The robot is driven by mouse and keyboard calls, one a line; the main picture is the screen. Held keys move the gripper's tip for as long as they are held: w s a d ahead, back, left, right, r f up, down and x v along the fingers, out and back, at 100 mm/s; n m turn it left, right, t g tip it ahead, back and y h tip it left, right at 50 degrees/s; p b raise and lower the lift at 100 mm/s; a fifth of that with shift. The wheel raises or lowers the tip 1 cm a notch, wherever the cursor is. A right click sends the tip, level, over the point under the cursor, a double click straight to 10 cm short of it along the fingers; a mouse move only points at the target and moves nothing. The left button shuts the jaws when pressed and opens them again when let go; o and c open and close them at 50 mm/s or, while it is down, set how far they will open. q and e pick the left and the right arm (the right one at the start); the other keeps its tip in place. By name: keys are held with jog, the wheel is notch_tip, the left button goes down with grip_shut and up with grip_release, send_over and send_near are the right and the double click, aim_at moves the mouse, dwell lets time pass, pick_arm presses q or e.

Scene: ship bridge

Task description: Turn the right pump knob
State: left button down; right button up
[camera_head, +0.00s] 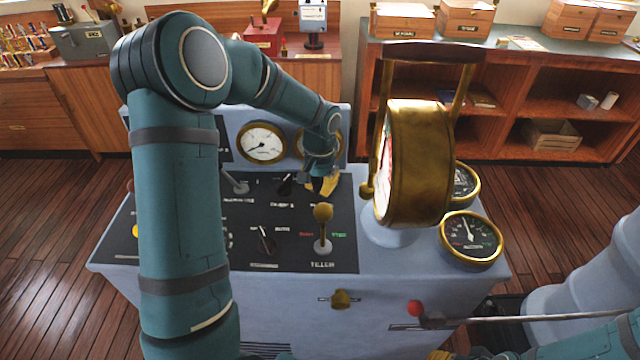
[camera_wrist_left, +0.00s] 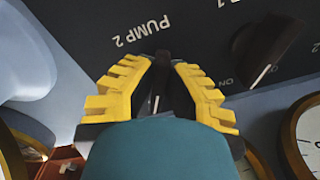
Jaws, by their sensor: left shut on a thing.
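My left gripper (camera_head: 322,184) reaches down onto the back right of the console's black panel (camera_head: 290,222). In the left wrist view its yellow fingers (camera_wrist_left: 162,85) stand on both sides of the right pump knob (camera_wrist_left: 160,82), a dark knob beside the "PUMP 2" label, and are shut on it. Most of that knob is hidden by the fingers and the wrist; in the head view it is covered. The other pump knob (camera_head: 285,186) is to the left, free and black; it also shows in the left wrist view (camera_wrist_left: 264,52). Only yellow bits of my right gripper (camera_head: 440,355) show at the bottom edge.
A large brass instrument (camera_head: 420,165) stands close right of the left gripper. A brass-topped lever (camera_head: 323,228) rises in front of it. Gauges (camera_head: 262,143) stand behind the panel, and a black-faced gauge (camera_head: 470,237) sits at the right. A red-knobbed lever (camera_head: 415,308) is on the console front.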

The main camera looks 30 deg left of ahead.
aim_at(320, 184)
pick_arm(q)
jog(key=shift+f, duration=0.1)
jog(key=c, duration=1)
grip_release()
jog(key=shift+r, duration=0.45)
notch_tip(320, 184, up, 11)
jog(key=shift+r, duration=0.1)
